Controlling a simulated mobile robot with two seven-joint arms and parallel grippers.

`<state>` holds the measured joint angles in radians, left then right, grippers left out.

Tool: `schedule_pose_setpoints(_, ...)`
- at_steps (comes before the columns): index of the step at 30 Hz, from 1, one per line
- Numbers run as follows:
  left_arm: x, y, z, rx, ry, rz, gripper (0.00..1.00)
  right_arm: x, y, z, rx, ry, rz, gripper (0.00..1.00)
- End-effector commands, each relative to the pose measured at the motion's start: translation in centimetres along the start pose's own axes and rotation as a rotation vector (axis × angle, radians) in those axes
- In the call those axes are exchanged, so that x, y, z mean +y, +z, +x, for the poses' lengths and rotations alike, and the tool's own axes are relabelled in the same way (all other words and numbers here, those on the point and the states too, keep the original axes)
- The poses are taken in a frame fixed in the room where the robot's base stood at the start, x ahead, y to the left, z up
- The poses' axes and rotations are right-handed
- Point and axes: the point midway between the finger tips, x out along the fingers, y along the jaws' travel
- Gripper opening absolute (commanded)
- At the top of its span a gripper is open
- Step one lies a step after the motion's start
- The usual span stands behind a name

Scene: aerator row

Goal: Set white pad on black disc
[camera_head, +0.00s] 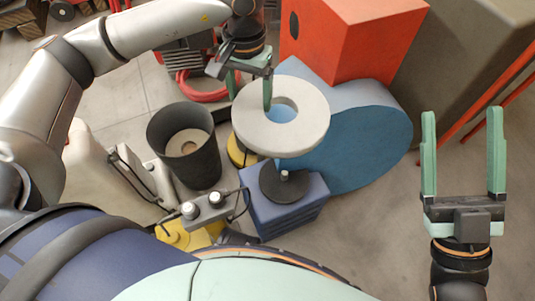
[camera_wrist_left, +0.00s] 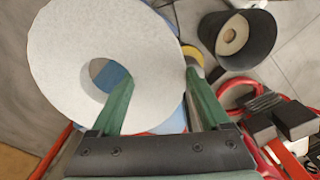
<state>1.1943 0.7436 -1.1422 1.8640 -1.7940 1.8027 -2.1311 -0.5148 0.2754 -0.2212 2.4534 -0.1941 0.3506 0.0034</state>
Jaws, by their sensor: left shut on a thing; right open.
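The white pad (camera_head: 255,128) is a thick ring with a round hole in its middle. My left gripper (camera_head: 252,92) is shut on its rim, one finger in the hole and one outside; this also shows in the left wrist view (camera_wrist_left: 160,80), where the pad (camera_wrist_left: 70,50) fills the upper left. The pad hangs in the air, above and behind the black disc (camera_head: 270,187) in the head view. The disc lies on a blue box (camera_head: 290,217) and has a short silver stud at its centre. My right gripper (camera_head: 462,115) is open and empty at the right.
A dark bucket (camera_head: 190,165) with a tan ring inside stands left of the box; it also shows in the left wrist view (camera_wrist_left: 252,50). A grey control box with knobs (camera_head: 208,209) stands in front. A large blue rounded shape (camera_head: 375,135) and an orange box (camera_head: 350,40) lie behind.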

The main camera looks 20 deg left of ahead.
Motion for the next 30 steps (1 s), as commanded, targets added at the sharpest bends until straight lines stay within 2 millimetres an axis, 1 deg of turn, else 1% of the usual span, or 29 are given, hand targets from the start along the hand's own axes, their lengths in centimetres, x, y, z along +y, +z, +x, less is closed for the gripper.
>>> schedule_pose_setpoints(1, 0.6, -0.6, 4.2, -0.008, 0.000, 0.014, 0.24, -0.8, 0.6, -1.3, 0.041, -0.006, -0.006, 0.84)
schedule_pose_setpoints(2, 0.8, -1.1, 5.9, -0.009, 0.000, 0.025, 0.24, -0.9, 0.5, -1.6, 0.061, -0.008, -0.007, 0.87)
schedule_pose_setpoints(3, 1.1, -1.7, 8.2, -0.009, -0.001, 0.039, 0.24, -1.2, 0.4, -1.9, 0.084, -0.011, -0.008, 0.92)
schedule_pose_setpoints(5, 1.6, -2.5, 11.6, -0.011, -0.001, 0.064, 0.24, -1.5, 0.3, -2.4, 0.110, -0.015, -0.007, 0.98)
schedule_pose_setpoints(6, 1.8, -3.0, 13.8, -0.010, -0.002, 0.083, 0.24, -1.7, 0.3, -2.6, 0.122, -0.017, -0.006, 1.00)
schedule_pose_setpoints(8, 2.1, -3.5, 16.9, -0.010, -0.002, 0.113, 0.24, -2.0, 0.4, -3.0, 0.135, -0.020, -0.002, 1.00)
schedule_pose_setpoints(9, 2.2, -3.8, 18.8, -0.010, -0.002, 0.132, 0.24, -2.1, 0.5, -3.2, 0.140, -0.021, 0.002, 1.00)
schedule_pose_setpoints(12, 2.2, -4.3, 22.8, -0.008, -0.002, 0.182, 0.24, -2.4, 0.8, -3.5, 0.141, -0.024, 0.010, 1.00)
schedule_pose_setpoints(15, 2.2, -4.6, 25.7, -0.006, -0.001, 0.225, 0.24, -2.5, 1.2, -3.7, 0.138, -0.025, 0.019, 1.00)
schedule_pose_setpoints(18, 2.1, -4.7, 27.5, -0.004, 0.000, 0.254, 0.24, -2.6, 1.4, -3.9, 0.135, -0.026, 0.023, 1.00)
schedule_pose_setpoints(21, 2.1, -4.7, 28.3, -0.003, -0.001, 0.268, 0.24, -2.7, 1.6, -3.9, 0.134, -0.027, 0.025, 1.00)
schedule_pose_setpoints(25, 2.1, -4.7, 28.9, -0.002, 0.000, 0.272, 0.24, -2.8, 1.9, -4.1, 0.132, -0.028, 0.024, 1.00)
schedule_pose_setpoints(30, 2.1, -4.7, 30.2, -0.002, 0.001, 0.271, 0.24, -3.2, 2.7, -4.7, 0.127, -0.032, 0.017, 1.00)
